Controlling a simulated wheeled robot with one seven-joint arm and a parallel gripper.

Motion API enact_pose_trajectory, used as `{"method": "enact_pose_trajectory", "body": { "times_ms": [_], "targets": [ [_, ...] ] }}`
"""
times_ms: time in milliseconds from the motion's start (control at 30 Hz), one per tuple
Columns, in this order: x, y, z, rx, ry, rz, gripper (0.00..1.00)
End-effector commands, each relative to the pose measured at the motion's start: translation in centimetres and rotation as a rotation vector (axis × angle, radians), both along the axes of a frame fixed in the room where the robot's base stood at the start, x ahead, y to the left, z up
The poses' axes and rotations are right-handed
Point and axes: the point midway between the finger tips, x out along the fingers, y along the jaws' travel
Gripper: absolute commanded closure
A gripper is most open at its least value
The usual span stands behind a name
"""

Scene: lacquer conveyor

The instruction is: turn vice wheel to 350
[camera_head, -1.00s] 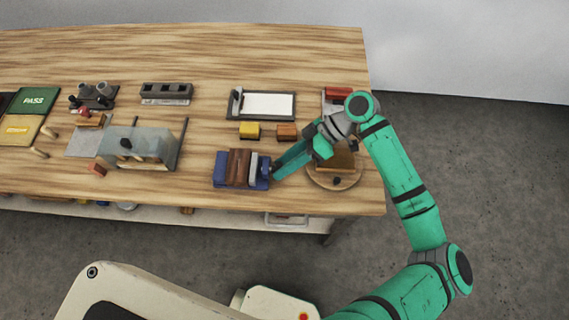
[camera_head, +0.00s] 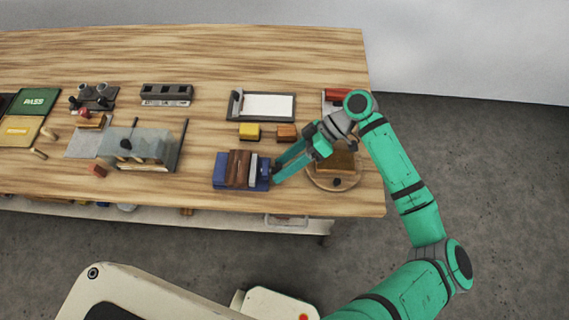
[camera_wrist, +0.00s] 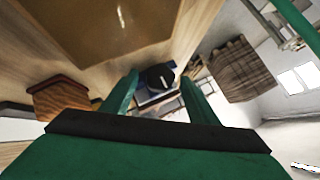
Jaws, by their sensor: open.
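The blue vice (camera_head: 222,183) stands near the table's front edge in the head view, with brown wooden blocks (camera_head: 238,167) and a grey jaw on top. Its dark wheel (camera_wrist: 157,76) shows in the wrist view, with blue vice parts behind it. My gripper (camera_head: 277,172) reaches in from the right at the vice's right end. In the wrist view my gripper (camera_wrist: 159,82) is open, with one finger on each side of the wheel. I cannot tell whether the fingers touch it. The wheel's angle and any marks cannot be read.
A round wooden turntable (camera_head: 319,184) with a brown block (camera_head: 342,161) lies under my wrist. A yellow block (camera_head: 249,131) and an orange-brown block (camera_head: 286,132) sit behind the vice. A clear-screened fixture (camera_head: 150,143) stands to its left. Bare table lies between them.

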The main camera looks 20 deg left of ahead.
Motion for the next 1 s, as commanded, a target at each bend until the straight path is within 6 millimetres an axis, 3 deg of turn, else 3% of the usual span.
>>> {"method": "enact_pose_trajectory", "body": {
  "times_ms": [267, 800, 1000],
  "targets": [
    [-0.2, -0.2, 0.1, 0.026, -0.097, -0.003, 0.46],
    [-1.0, -0.4, 0.3, 0.156, -0.543, -0.007, 0.46],
    [-0.3, -2.3, 2.2, 0.15, -0.539, -0.002, 0.46]
  ]
}}
